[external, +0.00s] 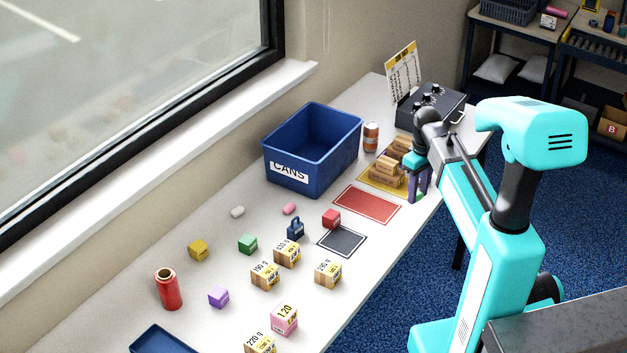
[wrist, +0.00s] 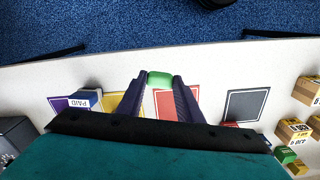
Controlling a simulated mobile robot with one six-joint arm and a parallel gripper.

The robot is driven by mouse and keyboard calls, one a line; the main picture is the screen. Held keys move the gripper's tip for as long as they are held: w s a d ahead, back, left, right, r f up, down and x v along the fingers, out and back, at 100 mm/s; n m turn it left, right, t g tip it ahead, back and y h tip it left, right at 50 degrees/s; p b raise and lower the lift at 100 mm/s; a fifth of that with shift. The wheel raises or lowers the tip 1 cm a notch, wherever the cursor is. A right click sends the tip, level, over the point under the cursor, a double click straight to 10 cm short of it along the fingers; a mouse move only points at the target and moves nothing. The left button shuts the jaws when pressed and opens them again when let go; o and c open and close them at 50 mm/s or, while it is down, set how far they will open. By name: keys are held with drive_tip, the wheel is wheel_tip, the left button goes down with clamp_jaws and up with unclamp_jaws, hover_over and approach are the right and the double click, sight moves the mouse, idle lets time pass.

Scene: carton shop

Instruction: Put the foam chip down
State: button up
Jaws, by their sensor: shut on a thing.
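The foam chip (wrist: 160,78) is a small green piece between the fingertips of my gripper (wrist: 158,84) in the wrist view. My gripper is shut on it, with a dark purple finger at each side. In the wrist view the chip shows near the table's front edge, by the red mat (wrist: 165,103) and the yellow mat (wrist: 122,102). In the external view my gripper (external: 418,198) points down beside the yellow mat (external: 363,182) and its stacked cartons (external: 388,168).
The red mat (external: 367,205) and a dark mat (external: 341,241) look clear.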

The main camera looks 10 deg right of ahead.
drive_tip(key=w+d+r, duration=0.1)
drive_tip(key=w+d, duration=0.3)
drive_tip(key=w, duration=0.1)
drive_tip(key=shift+w+r, duration=0.15)
drive_tip(key=shift+d+m, duration=0.1)
drive_tip(key=shift+m, duration=0.6)
drive_tip(key=w+a+r+m, duration=0.1)
drive_tip(key=w+a+m, duration=0.15)
drive_tip(key=a, duration=1.05)
drive_tip(key=s+a+n, duration=0.1)
drive_tip(key=s+a, duration=0.2)
drive_tip(key=a, duration=0.7)
drive_tip(key=s+a+n+p, duration=0.1)
drive_tip(key=s+a, duration=0.2)
drive_tip(key=a, duration=0.7)
drive_tip(key=s+a+r+n, duration=0.1)
drive_tip(key=s+a+n, duration=0.1)
drive_tip(key=a, duration=0.8)
drive_tip(key=shift+s+r, duration=0.1)
drive_tip(key=shift+s, duration=0.7)
drive_tip(key=s+a+n, duration=0.2)
drive_tip(key=s+a, duration=0.8)
drive_tip(key=a, duration=0.1)
drive_tip(key=shift+s+a+r+n+p, duration=0.2)
drive_tip(key=shift+s+n+p, duration=0.1)
drive_tip(key=shift+n+p, duration=0.1)
